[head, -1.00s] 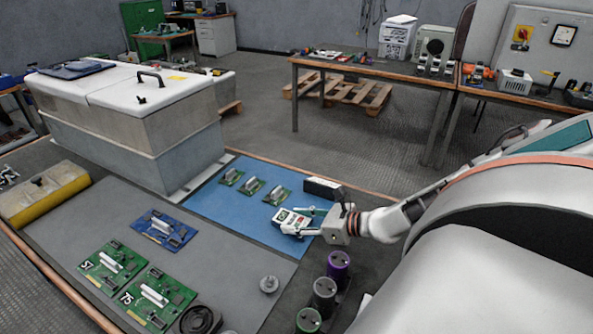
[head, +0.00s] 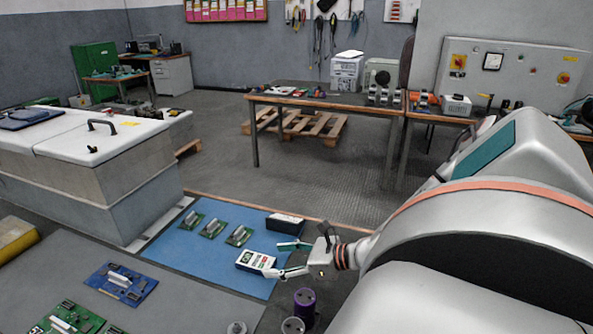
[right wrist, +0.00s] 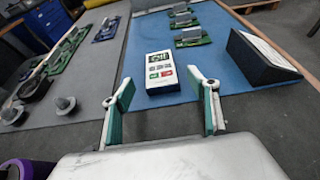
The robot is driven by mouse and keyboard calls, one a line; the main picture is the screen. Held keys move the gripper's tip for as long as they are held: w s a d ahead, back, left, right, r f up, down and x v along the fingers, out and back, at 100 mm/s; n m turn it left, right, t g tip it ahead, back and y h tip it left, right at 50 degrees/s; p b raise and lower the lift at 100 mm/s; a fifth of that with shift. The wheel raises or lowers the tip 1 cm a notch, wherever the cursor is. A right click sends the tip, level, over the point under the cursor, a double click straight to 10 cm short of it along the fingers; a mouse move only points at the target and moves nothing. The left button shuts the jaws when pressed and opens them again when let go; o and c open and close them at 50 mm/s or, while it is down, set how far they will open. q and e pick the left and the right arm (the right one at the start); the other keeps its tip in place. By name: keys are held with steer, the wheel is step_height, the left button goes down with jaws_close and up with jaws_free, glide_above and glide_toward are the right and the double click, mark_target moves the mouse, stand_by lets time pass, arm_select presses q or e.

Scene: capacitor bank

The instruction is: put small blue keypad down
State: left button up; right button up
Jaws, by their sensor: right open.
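My right gripper (head: 272,259) is open. In the right wrist view its fingertips (right wrist: 160,88) are spread wide on the near side of the keypad, with nothing between them. My left gripper is not in view.
A black box-like device (head: 286,222) lies behind my right gripper on the mat. Several green circuit boards (head: 213,228) lie at the mat's back left. A purple capacitor (head: 304,302) stands near my right arm.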

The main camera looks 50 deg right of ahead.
steer(key=shift+p+v, duration=0.4)
steer(key=shift+v, duration=2.5)
